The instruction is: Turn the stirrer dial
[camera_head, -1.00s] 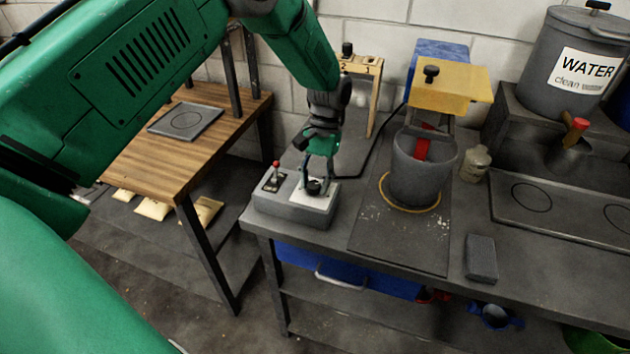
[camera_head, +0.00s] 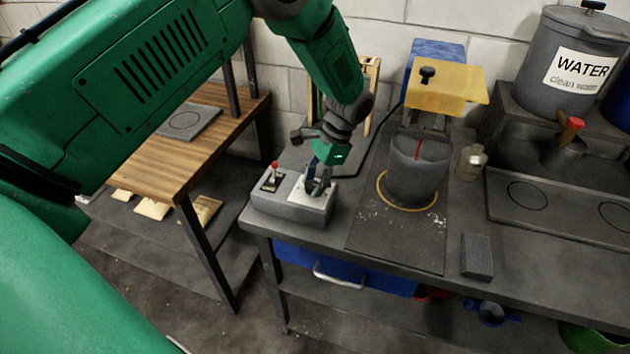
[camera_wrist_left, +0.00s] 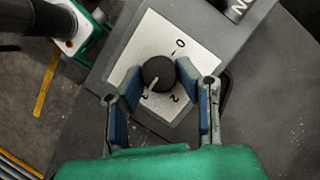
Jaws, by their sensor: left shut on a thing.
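The stirrer dial (camera_wrist_left: 158,73) is a round black knob with a white pointer on a white numbered plate (camera_wrist_left: 181,48). The pointer faces the lower left in the left wrist view, away from the 0. My left gripper (camera_wrist_left: 159,76) has its blue-padded fingers on opposite sides of the dial, shut on it. In the head view my left gripper (camera_head: 318,187) is over the grey control box (camera_head: 290,208) and largely hides the dial. The stirrer's red paddle (camera_head: 417,149) shows as a thin strip in the grey bucket (camera_head: 415,185). My right gripper is out of view.
A red-tipped switch (camera_head: 274,171) stands beside the dial on the box. The yellow-topped stirrer head (camera_head: 450,88) is above the bucket. A small bottle (camera_head: 471,162) and a grey block (camera_head: 477,256) are to the right. A wooden bench (camera_head: 165,160) is at the left.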

